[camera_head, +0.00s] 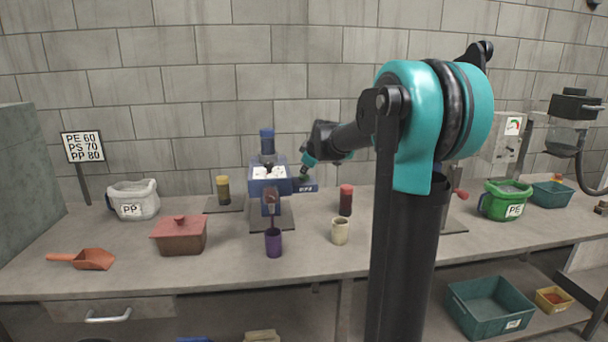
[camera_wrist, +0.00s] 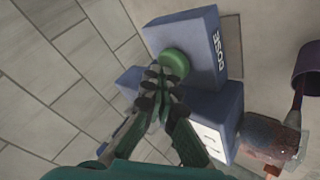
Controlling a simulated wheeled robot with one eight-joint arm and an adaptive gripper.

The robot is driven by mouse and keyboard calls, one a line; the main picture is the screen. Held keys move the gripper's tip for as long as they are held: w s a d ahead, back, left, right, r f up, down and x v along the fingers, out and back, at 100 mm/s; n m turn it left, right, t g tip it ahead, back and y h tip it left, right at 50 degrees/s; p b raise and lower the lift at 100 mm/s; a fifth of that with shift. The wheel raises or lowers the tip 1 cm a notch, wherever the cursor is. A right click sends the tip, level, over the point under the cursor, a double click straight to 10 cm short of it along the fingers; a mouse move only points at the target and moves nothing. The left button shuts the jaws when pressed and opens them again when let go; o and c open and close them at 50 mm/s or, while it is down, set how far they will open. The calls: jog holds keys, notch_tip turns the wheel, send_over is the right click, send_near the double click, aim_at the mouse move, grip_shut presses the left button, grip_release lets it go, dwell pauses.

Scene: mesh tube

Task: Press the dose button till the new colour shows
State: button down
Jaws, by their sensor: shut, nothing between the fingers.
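The blue dosing machine (camera_head: 257,185) stands at the back middle of the bench. Its side box (camera_wrist: 195,35) is marked DOSE and carries a round green button (camera_wrist: 175,64). My gripper (camera_wrist: 160,78) is shut and empty, its fingertips at the button's edge; they seem to touch it, but I cannot tell how far it is pressed. In the head view my gripper (camera_head: 306,168) reaches the box from the right. A purple cup (camera_head: 273,244) stands below the brownish spout (camera_head: 270,199). A thin purple streak (camera_wrist: 297,108) runs between spout and cup.
A cream cup (camera_head: 340,232) and a dark red-topped jar (camera_head: 346,200) stand right of the machine. A lidded red-brown box (camera_head: 180,236), an orange scoop (camera_head: 92,259) and a PP bucket (camera_head: 135,202) stand left. The front bench between scoop and box is clear.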

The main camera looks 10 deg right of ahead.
aim_at(305, 176)
jog(key=shift+r, duration=1.2)
notch_tip(305, 176, up, 5)
dwell(0.3)
dwell(0.4)
jog(key=s+d+f+m+g, duration=0.1)
jog(key=s+f+m, duration=0.2)
jog(key=s+f, duration=0.7)
jog(key=s+d+f+m+g+h, duration=0.1)
jog(key=s+f+m, duration=0.3)
jog(key=s+f, duration=0.7)
jog(key=s+d+f+m+g+h, duration=0.1)
jog(key=s+f+m, duration=0.3)
jog(key=s+f, duration=0.7)
jog(key=s+d+g, duration=0.1)
jog(key=s, duration=0.8)
jog(key=shift+g, duration=0.4)
